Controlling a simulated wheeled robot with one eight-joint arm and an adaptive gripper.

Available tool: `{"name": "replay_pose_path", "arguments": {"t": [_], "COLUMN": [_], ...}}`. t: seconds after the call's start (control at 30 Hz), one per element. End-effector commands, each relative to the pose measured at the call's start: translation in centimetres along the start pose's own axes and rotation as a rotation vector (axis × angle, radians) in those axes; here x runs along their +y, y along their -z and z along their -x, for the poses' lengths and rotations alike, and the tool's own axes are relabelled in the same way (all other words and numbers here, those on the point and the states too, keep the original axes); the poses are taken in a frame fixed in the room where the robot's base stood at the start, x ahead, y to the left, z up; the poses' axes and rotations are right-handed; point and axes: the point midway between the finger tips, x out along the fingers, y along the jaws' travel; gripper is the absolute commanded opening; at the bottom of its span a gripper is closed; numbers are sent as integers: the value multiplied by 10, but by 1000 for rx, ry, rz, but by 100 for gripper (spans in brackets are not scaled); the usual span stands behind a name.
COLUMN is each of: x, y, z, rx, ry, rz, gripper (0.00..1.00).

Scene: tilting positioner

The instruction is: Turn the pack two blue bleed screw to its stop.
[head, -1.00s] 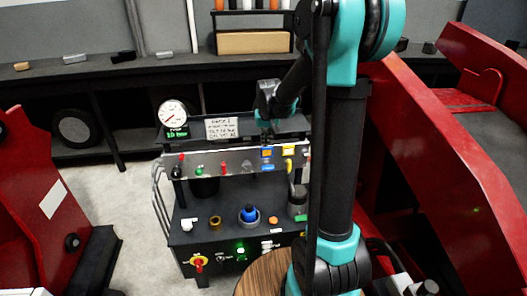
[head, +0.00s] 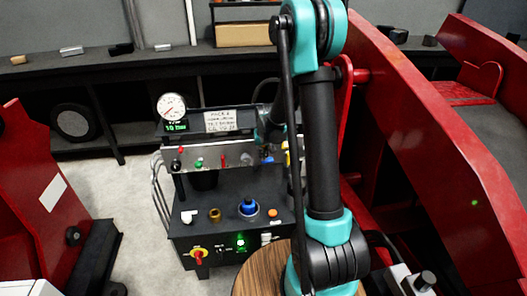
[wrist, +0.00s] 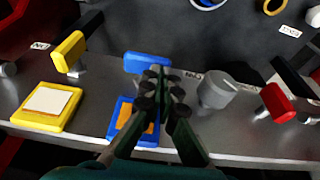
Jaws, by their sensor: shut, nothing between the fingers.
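A blue bar-shaped handle (wrist: 147,62), likely the bleed screw, stands out from the grey metal panel (wrist: 240,135) in the wrist view. In the head view, blue (head: 267,160) shows at the panel's right part, partly hidden by my arm. My gripper (wrist: 160,78) is shut and empty, its fingertips at the right end of the blue handle. I cannot tell whether they touch it. A blue-framed tile with an orange centre (wrist: 124,118) lies beside the handle, partly covered by my fingers. In the head view my gripper is mostly hidden near the panel.
A grey round knob (wrist: 215,89) and a red lever (wrist: 277,102) are right of my fingers. A yellow lever (wrist: 70,50) and yellow tile (wrist: 47,106) are to the left. A gauge (head: 171,107) and label plate (head: 218,121) stand above the panel. Red structures flank the bench.

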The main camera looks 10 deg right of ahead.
Motion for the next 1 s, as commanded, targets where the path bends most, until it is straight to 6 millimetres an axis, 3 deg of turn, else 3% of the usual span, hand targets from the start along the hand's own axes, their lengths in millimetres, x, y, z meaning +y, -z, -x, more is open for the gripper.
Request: {"name": "replay_pose_path", "arguments": {"t": [1.0], "x": [-5], "y": [-1], "z": [-4], "rx": [-1], "ry": [-94], "rz": [29], "gripper": [0]}}
